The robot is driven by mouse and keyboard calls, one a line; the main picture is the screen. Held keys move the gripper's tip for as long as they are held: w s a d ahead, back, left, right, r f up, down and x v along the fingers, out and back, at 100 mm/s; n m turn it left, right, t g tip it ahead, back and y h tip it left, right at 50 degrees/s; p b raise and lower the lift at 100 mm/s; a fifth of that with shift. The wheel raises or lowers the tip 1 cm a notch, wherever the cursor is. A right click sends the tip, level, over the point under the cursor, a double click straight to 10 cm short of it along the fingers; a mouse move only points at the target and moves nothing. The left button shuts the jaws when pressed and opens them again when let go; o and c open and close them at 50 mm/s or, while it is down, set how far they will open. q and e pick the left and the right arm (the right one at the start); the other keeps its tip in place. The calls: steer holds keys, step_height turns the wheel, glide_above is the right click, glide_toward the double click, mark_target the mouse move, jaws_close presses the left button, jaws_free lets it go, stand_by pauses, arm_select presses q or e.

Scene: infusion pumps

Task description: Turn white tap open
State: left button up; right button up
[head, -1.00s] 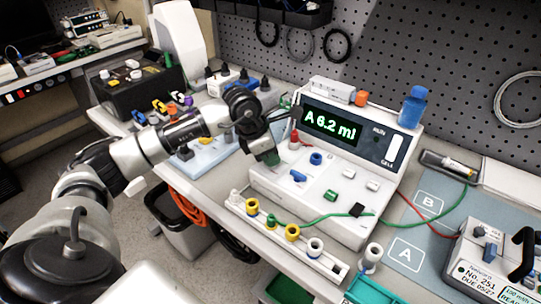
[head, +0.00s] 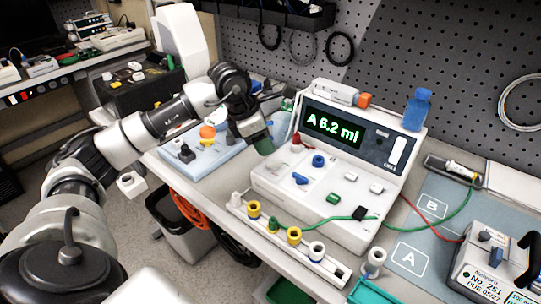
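The grey-white bench unit (head: 322,205) has a lit screen (head: 333,128) reading "A 6.2 ml". On its sloped top are a blue lever (head: 300,179), a green lever (head: 333,198) and small white pieces, one (head: 350,177) near the middle and one (head: 376,189) farther right. I cannot tell which of these is the white tap. My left gripper (head: 264,146) points down just left of the unit's top, apart from the white pieces. Its fingertips are dark and greenish, and I cannot tell whether they are open. My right gripper is out of view.
A rail of white, yellow and green fittings (head: 288,240) lies along the unit's front. A blue bottle (head: 417,108) stands on the unit's right top. A light blue board (head: 216,155) lies left of my gripper. A pump (head: 497,262) stands at the right. Green and red leads cross the mat.

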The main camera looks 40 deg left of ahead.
arm_select(q)
steer(key=shift+v, duration=2.25)
steer(key=shift+f, duration=0.15)
